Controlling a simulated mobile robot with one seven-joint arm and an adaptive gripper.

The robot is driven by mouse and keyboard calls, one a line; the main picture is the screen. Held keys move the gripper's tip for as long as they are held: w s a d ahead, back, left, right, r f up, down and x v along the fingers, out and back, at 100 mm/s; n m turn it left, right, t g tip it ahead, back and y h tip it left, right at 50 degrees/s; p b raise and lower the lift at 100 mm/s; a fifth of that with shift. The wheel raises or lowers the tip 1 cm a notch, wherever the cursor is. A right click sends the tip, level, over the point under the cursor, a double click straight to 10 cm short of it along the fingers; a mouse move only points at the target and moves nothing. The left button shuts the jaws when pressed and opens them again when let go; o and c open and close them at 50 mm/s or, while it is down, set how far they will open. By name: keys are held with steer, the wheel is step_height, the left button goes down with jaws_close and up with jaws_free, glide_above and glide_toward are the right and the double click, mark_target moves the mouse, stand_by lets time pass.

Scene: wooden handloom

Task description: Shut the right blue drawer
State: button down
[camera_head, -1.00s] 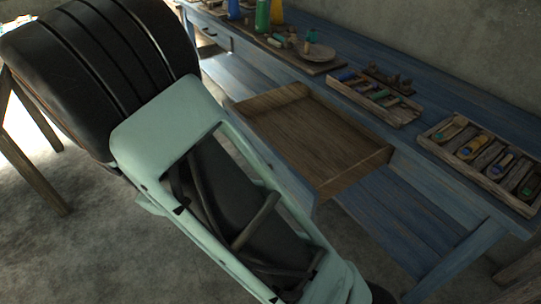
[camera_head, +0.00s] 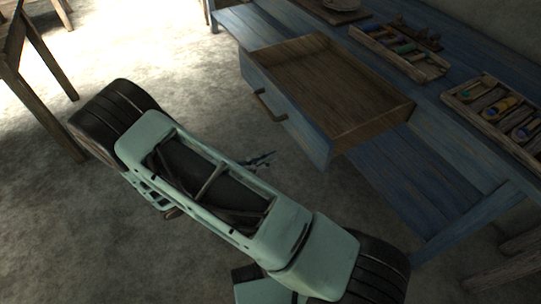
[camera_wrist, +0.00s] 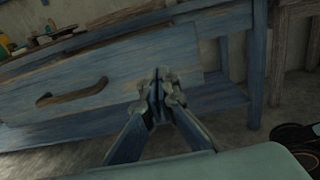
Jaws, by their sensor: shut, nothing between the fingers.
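The right blue drawer (camera_head: 305,135) is pulled well out of the blue table in the head view, and its wooden inside looks empty. Its dark curved handle (camera_head: 270,105) is on the front face. In the wrist view the drawer front (camera_wrist: 120,70) spans the middle, with the handle (camera_wrist: 72,93) at left. My gripper (camera_wrist: 157,88) has its fingers together and empty, before the right part of the drawer front. I cannot tell whether it touches. In the head view my gripper (camera_head: 260,160) shows only partly beyond my arm, apart from the drawer front.
The blue table (camera_head: 440,130) holds wooden trays (camera_head: 400,53) of small coloured items, with another tray (camera_head: 500,110) at right. A lower shelf (camera_head: 430,190) runs beneath. Wooden legs (camera_head: 35,75) stand at far left. The floor before the drawer is bare.

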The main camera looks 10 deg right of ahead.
mark_target(311, 138)
steer(key=b+x, duration=0.1)
steer(key=x, duration=1)
steer(key=shift+d, duration=0.1)
